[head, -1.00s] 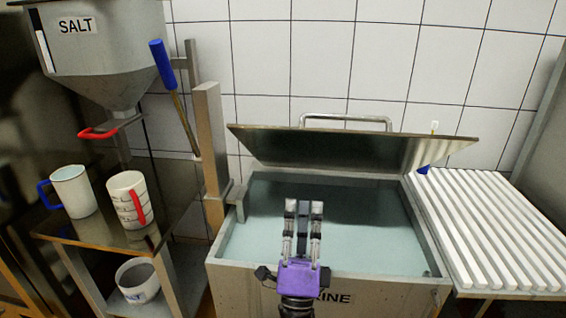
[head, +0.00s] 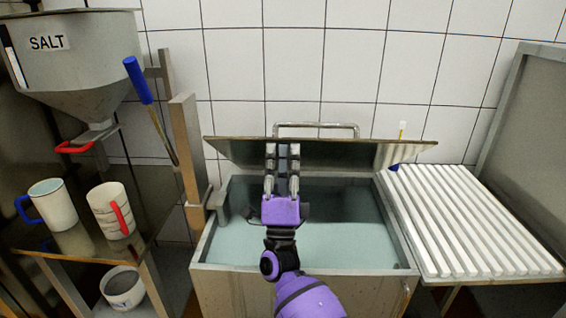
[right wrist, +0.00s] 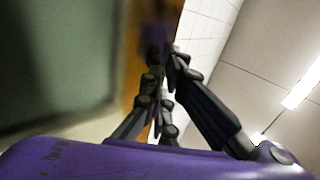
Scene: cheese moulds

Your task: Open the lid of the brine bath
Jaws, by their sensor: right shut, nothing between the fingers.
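The brine bath (head: 408,285) is a grey tank of pale blue liquid. Its metal lid (head: 350,154) is hinged up at the back and stands tilted over the rear of the tank, with a bar handle (head: 318,125) showing above it. My right gripper (head: 283,150) is purple with grey fingers; it is shut and empty, above the tank, and its fingertips overlap the lid's underside in the head view. Whether they touch the lid is unclear. In the right wrist view the closed fingers (right wrist: 166,60) lie by a blurred dark surface with an orange-brown edge. My left gripper is not in view.
A white ribbed draining board (head: 470,225) adjoins the tank on the right. On the left are a salt hopper (head: 75,70), a blue-handled tool (head: 138,80) against a post (head: 187,150), and a shelf with two mugs (head: 52,204) (head: 111,211). A white pot (head: 123,287) sits below.

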